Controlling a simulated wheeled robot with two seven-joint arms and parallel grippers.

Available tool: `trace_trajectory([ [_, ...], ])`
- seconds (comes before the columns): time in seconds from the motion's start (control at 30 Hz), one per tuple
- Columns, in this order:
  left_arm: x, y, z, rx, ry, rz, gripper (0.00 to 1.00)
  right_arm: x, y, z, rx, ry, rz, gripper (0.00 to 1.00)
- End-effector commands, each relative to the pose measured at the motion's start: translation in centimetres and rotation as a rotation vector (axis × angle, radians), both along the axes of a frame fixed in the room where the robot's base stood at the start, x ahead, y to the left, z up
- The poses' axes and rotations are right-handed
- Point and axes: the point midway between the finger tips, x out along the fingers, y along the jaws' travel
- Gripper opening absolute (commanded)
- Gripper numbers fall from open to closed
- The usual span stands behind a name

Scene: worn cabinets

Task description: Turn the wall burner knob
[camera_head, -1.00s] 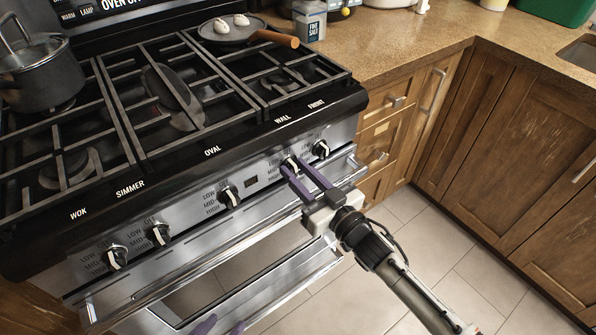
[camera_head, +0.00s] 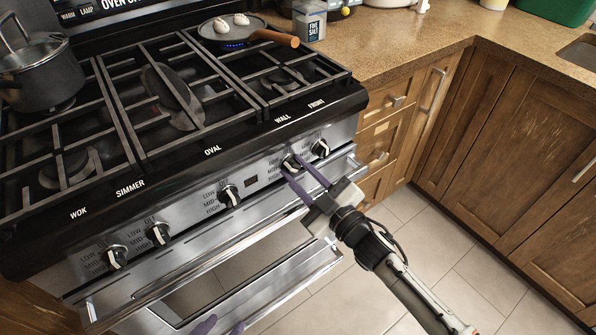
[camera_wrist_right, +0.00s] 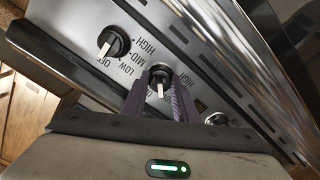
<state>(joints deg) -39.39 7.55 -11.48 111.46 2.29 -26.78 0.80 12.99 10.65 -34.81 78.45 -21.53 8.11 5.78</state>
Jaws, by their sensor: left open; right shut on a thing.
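The wall burner knob (camera_head: 289,164), dark with a pale pointer, is on the steel front panel below the WALL label (camera_head: 283,118). My right gripper (camera_head: 295,165) has its purple fingers on either side of this knob and is shut on it. In the right wrist view the knob (camera_wrist_right: 160,80) shows between the two fingers. Blue flames show under the frying pan (camera_head: 229,30) at the back right of the stove. My left gripper (camera_head: 222,326) is open at the bottom edge, with only its purple fingertips in view.
The front burner knob (camera_head: 320,149) is close to the right of the held knob, and the oval knob (camera_head: 229,196) is further left. The oven handle (camera_head: 190,275) runs below the panel. A pot (camera_head: 40,75) stands at the back left.

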Motion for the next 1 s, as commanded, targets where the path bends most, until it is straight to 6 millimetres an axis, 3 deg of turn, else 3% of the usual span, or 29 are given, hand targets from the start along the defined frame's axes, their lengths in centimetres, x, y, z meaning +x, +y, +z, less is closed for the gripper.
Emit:
trace_trajectory([
  [0.43,0.0,-0.1,0.0,-0.002,-0.001,-0.001,0.42,0.0,0.0,-0.1,-0.009,-0.005,-0.001,0.04],
  [0.47,0.0,-0.1,0.0,-0.002,-0.001,-0.001,0.42,0.0,0.0,-0.1,-0.009,-0.005,-0.001,0.3],
  [0.57,0.0,-0.1,0.1,-0.002,-0.001,-0.001,0.42,0.0,0.0,-0.1,-0.009,-0.005,-0.001,0.45],
  [0.87,0.1,-0.2,0.1,-0.003,-0.003,-0.002,0.42,-0.1,-0.1,0.0,-0.009,-0.005,-0.001,0.45],
  [1.0,0.1,-0.1,0.3,-0.002,-0.004,-0.001,0.42,-1.2,-0.9,-0.1,-0.009,-0.003,-0.001,0.45],
])
